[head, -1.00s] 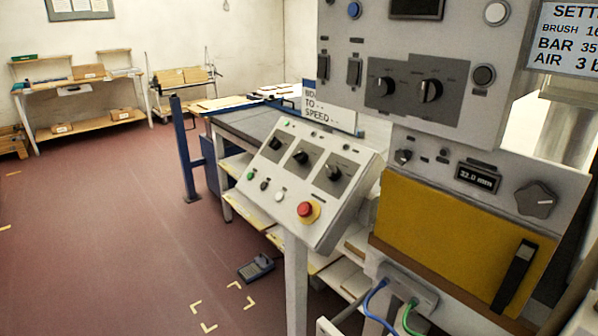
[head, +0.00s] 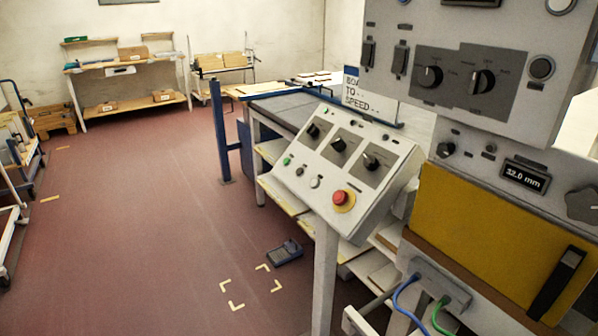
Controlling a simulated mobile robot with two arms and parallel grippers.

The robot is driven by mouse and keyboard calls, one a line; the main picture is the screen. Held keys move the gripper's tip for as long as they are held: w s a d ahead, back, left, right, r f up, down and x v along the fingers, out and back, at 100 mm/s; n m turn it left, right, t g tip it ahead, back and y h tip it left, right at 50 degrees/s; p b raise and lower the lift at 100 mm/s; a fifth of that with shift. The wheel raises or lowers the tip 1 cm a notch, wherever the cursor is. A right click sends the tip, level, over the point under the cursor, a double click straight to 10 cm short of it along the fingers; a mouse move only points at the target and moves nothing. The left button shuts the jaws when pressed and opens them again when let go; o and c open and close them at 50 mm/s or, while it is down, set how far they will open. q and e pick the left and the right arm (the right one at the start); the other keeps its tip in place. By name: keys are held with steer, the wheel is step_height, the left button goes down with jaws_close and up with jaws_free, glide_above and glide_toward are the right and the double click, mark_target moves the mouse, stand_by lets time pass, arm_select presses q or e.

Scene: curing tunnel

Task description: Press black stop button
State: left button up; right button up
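A small black button (head: 301,171) sits on the lower left of the sloped grey control console (head: 392,146). It lies between a green button (head: 287,160) and a white button (head: 316,182). A red mushroom button (head: 342,198) on a yellow base is at the console's lower right. Three black rotary knobs stand above the button row, the middle one (head: 339,144) among them. A larger dark round button (head: 541,68) is on the upper grey panel (head: 398,90). Neither of my grippers is in view.
The console stands on a grey post (head: 325,275). A yellow cover (head: 480,235) and cabled box are to its right. A blue post (head: 220,130) and workbench (head: 285,120) stand behind. A blue-grey pedal (head: 285,252) lies on the floor. The red floor at left is open.

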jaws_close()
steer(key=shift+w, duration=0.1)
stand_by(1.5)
